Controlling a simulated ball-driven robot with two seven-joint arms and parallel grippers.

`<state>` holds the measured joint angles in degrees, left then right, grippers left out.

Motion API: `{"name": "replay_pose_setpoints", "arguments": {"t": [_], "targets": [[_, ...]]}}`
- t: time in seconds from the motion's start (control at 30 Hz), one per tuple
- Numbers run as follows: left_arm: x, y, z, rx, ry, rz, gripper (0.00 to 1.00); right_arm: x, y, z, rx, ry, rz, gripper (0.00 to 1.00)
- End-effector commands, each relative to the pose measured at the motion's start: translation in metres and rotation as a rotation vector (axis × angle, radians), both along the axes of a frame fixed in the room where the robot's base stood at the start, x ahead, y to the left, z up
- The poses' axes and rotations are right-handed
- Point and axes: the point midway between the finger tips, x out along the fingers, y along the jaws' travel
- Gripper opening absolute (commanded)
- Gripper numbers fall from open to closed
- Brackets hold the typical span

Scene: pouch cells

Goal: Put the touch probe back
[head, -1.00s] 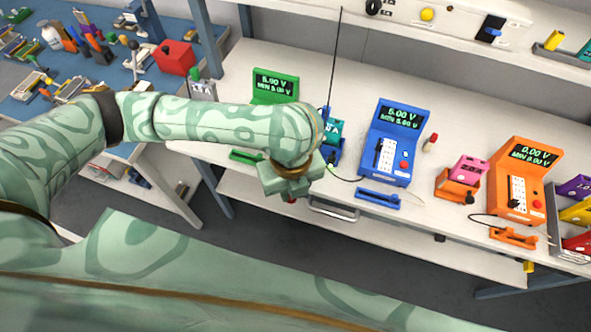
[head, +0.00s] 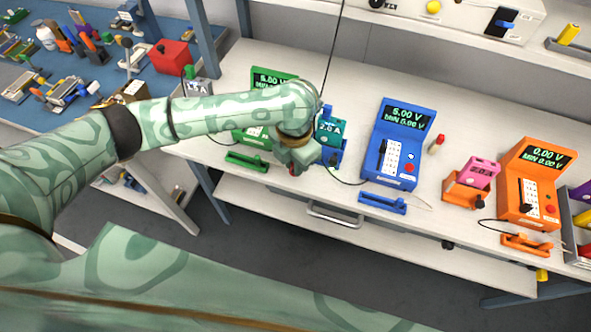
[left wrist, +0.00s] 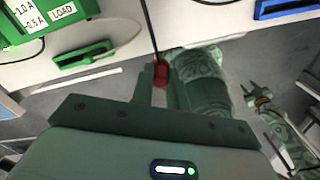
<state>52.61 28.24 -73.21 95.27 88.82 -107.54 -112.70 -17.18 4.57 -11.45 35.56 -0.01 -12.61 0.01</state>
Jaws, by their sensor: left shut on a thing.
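My left gripper (head: 296,163) is shut on a small red-handled piece (left wrist: 160,73), which looks like the touch probe. It is held in the air at the bench's front edge; a thin black line runs up from it in the left wrist view. Only a red bit shows below the fingers in the head view; its tip is hidden. A green cradle (head: 247,162), also in the left wrist view (left wrist: 84,58), looks empty to the gripper's left. A blue cradle (head: 382,203) and an orange cradle (head: 526,246) lie to the right. My right gripper (left wrist: 257,92) appears open and empty, far off.
Green (head: 251,134), blue (head: 398,150) and orange (head: 538,185) testers stand on the white bench (head: 330,75). A teal cell (head: 331,128) sits just behind the gripper, a pink cell (head: 480,172) farther right. A drawer handle (head: 333,219) is below.

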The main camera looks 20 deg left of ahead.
Motion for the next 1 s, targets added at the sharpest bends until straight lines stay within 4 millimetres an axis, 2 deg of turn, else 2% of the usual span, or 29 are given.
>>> {"name": "replay_pose_setpoints", "arguments": {"t": [0.03, 0.1, 0.37, 0.57, 0.97, 1.0], "targets": [[0.007, 0.002, -0.019, 0.000, 0.007, 0.002, 0.00, -0.003, 0.000, -0.012, 0.000, 0.006, 0.000, 0.36], [0.016, 0.004, -0.028, 0.000, 0.006, 0.002, 0.00, -0.004, 0.000, -0.018, 0.000, 0.009, 0.000, 0.36], [0.031, 0.009, -0.043, 0.000, 0.001, 0.001, 0.00, -0.006, 0.000, -0.026, 0.000, 0.015, 0.000, 0.36], [0.034, 0.010, -0.075, 0.000, 0.004, -0.001, 0.00, -0.010, 0.000, -0.041, 0.000, 0.024, 0.000, 0.36], [0.034, 0.010, -0.079, 0.000, 0.000, 0.000, 0.00, -0.010, 0.000, -0.041, 0.000, 0.024, 0.000, 0.36], [0.034, 0.010, -0.079, 0.000, 0.000, 0.000, 0.21, -0.010, 0.000, -0.041, 0.000, 0.024, 0.000, 0.36]]}}
